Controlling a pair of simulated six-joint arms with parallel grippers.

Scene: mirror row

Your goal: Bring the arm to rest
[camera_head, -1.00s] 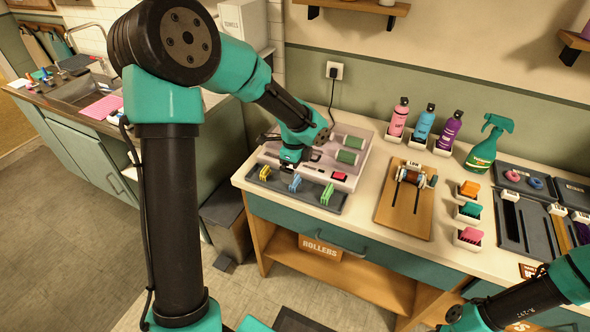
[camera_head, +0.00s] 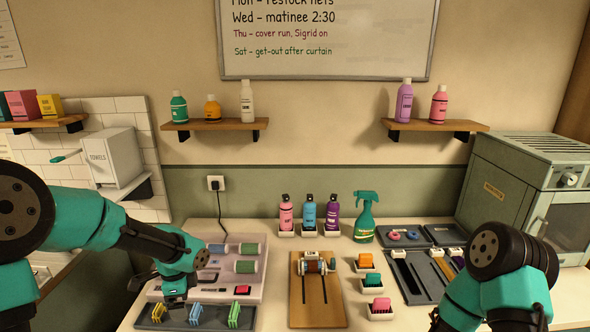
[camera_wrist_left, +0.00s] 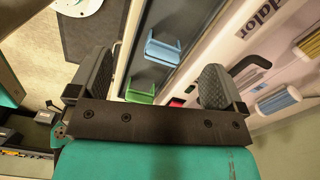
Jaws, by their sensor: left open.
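My left gripper (camera_head: 175,296) is above the left end of the counter, over the edge between the pale roller machine (camera_head: 276,262) and the dark tray (camera_head: 213,318). In the left wrist view its two padded fingers (camera_wrist_left: 155,85) are spread with nothing between them. Blue and green clips (camera_wrist_left: 163,52) lie beyond the fingers there. In the head view yellow, blue and green clips (camera_head: 195,313) stand in the dark tray. My right arm (camera_head: 500,270) shows at the lower right, but its gripper's fingers are not visible.
A wooden board with a roller (camera_head: 316,295) lies mid-counter. Small bins (camera_head: 379,308) and a dark organiser (camera_head: 420,280) sit to its right. Bottles (camera_head: 308,212) and a green spray bottle (camera_head: 365,218) stand behind. An oven-like box (camera_head: 525,190) fills the right end.

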